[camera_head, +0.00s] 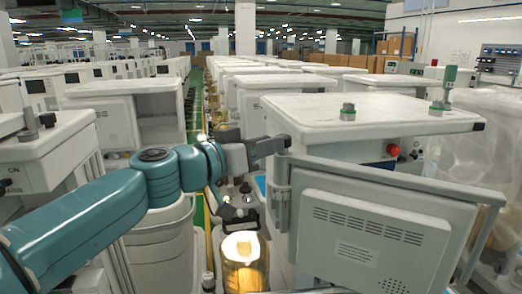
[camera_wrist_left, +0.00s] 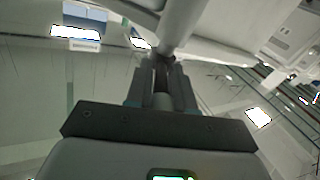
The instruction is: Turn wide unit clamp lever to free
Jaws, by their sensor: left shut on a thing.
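The wide white unit (camera_head: 370,112) stands at the right in the head view, with a grey vented panel (camera_head: 365,235) on its near side. An upright grey clamp piece (camera_head: 282,195) sits at the panel's left edge. My left gripper (camera_head: 284,146) is at the top of this piece, shut on a grey bar that I take for the clamp lever. In the left wrist view, the fingers (camera_wrist_left: 162,82) close around the end of this round grey lever (camera_wrist_left: 182,28), which runs up and away. The fingers hide the held end. My right gripper is not in view.
A lit amber canister (camera_head: 243,262) stands below my left gripper. Another white cart (camera_head: 40,150) is at the left, with rows of carts behind. A narrow aisle (camera_head: 197,110) runs back between them.

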